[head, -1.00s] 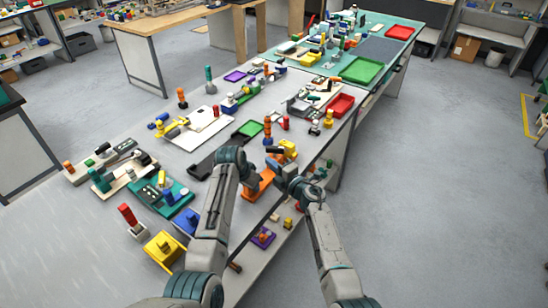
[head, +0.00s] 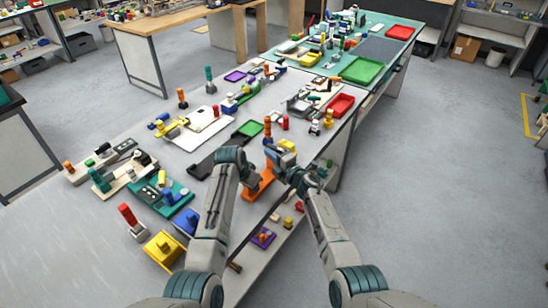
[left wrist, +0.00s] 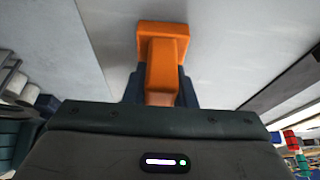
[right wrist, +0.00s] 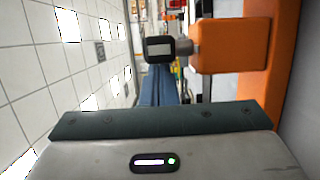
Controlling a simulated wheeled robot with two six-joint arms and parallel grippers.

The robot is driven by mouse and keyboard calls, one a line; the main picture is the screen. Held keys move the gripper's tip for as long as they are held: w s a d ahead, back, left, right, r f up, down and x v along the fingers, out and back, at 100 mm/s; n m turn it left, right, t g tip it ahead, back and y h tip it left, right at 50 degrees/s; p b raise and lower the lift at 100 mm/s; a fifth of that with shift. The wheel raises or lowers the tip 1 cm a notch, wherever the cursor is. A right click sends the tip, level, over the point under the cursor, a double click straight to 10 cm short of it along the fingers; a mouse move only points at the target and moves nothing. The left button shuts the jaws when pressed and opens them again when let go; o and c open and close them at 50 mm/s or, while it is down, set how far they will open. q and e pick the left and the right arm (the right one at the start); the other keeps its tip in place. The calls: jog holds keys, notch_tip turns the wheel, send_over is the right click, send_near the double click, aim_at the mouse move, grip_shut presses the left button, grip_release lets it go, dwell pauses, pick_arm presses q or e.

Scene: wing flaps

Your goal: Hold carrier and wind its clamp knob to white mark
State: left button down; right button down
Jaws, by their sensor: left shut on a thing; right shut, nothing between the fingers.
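The orange carrier (head: 262,184) stands at the near right edge of the grey table. My left gripper (head: 254,180) is shut on its orange upright part, which shows between the fingers in the left wrist view (left wrist: 162,65). In the right wrist view, the carrier's orange body (right wrist: 235,45) is at the right, with a short grey shaft and a black square knob (right wrist: 160,48) sticking out to the left. The knob's face has a pale rectangle. My right gripper (right wrist: 158,88) is shut and empty, with its fingertips close to the knob. I cannot tell whether they touch it.
A yellow-topped fixture (head: 287,146) and an orange stacked post (head: 267,128) stand just behind the carrier. Small parts fill a lower shelf below the edge. The floor at right is clear.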

jog(key=shift+w+a, duration=0.1)
jog(key=shift+a, duration=0.15)
jog(key=shift+d, duration=0.15)
